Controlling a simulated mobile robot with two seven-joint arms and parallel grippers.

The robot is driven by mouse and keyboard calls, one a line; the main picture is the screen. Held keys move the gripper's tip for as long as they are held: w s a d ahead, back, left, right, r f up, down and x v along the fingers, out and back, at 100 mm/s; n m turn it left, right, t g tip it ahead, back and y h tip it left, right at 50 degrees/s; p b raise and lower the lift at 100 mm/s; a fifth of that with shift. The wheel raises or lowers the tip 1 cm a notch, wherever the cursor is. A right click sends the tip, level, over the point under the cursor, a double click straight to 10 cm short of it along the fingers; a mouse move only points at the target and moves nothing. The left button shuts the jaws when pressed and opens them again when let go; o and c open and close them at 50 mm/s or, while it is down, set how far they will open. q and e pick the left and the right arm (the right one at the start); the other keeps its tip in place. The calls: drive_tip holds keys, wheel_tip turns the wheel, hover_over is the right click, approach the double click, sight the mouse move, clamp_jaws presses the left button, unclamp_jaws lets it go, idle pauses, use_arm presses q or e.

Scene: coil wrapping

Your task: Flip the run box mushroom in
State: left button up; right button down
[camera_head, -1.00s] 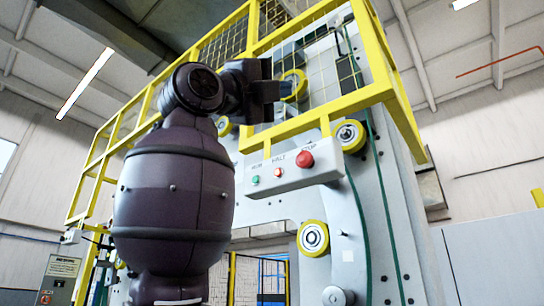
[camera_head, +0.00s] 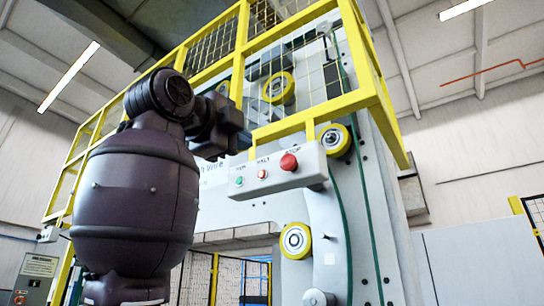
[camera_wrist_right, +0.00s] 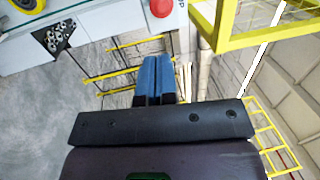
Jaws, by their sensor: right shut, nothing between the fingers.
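The run box (camera_head: 262,182) is a pale grey box on the machine front. It carries a red STOP mushroom (camera_head: 289,161) at its right end, a small red button (camera_head: 262,174) in the middle and a green button (camera_head: 239,181) at the left. My right gripper (camera_head: 243,141) appears just above the box's left part, left of the mushroom, with no visible contact. In the right wrist view its blue fingers (camera_wrist_right: 156,72) are together and empty. The red mushroom (camera_wrist_right: 162,7) shows at that view's top edge, beyond the fingertips. My left gripper is out of view.
A yellow guard rail (camera_head: 318,116) with mesh runs just above the box. Yellow-rimmed rollers (camera_head: 295,240) sit on the machine face below and right of it. The yellow frame also shows at upper right in the wrist view (camera_wrist_right: 255,35).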

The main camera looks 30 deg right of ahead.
sight(286, 162)
drive_tip(key=p+x, duration=0.3)
drive_tip(key=x, duration=0.9)
drive_tip(key=shift+w+d+r, duration=0.1)
drive_tip(key=shift+d, duration=0.2)
drive_tip(key=shift+w+d, duration=0.3)
drive_tip(key=shift+d, duration=0.3)
